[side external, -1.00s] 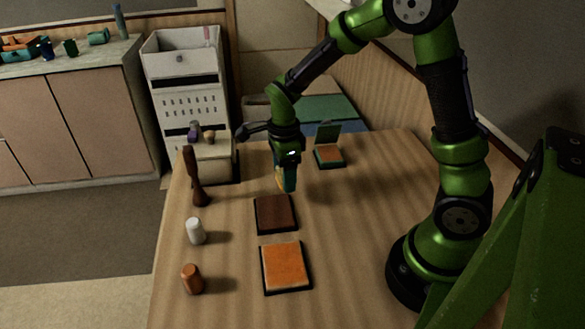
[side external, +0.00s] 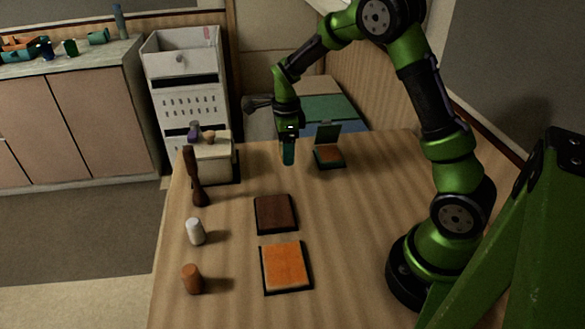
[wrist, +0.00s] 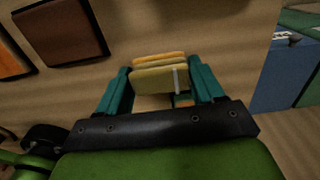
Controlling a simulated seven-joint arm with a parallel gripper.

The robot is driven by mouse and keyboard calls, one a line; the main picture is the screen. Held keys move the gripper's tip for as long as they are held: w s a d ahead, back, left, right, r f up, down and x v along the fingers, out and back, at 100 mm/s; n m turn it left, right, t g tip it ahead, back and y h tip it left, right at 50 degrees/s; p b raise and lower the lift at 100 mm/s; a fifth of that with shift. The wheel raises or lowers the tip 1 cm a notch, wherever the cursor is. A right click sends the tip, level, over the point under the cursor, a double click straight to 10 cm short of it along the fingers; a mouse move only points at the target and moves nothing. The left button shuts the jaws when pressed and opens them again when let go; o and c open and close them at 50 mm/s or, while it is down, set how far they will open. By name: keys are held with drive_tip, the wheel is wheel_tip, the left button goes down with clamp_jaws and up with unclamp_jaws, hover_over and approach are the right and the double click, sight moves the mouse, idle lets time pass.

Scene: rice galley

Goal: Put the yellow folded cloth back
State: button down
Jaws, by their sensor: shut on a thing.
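My gripper (wrist: 161,78) has teal fingers and is shut on the yellow folded cloth (wrist: 158,68), which shows its folded layers and a pale strip in the wrist view. In the side external view my gripper (side external: 288,152) hangs above the far part of the wooden table, and the cloth is hidden there behind the finger. A dark brown square pad (side external: 275,213) and an orange square pad with a dark border (side external: 285,265) lie nearer on the table. The brown pad also shows in the wrist view (wrist: 62,30).
A small open green-lidded box (side external: 328,155) stands right of my gripper. A cream box (side external: 213,160), a dark brown mill-like object (side external: 195,180), a white cylinder (side external: 195,231) and an orange cylinder (side external: 191,279) line the left side. The table's right middle is clear.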

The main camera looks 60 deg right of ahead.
sight(287, 175)
drive_tip(key=shift+f, duration=2.5)
drive_tip(key=shift+f, duration=0.45)
drive_tip(key=shift+c, duration=0.3)
unclamp_jaws()
wheel_tip(287, 175, up, 17)
drive_tip(key=shift+f, duration=0.1)
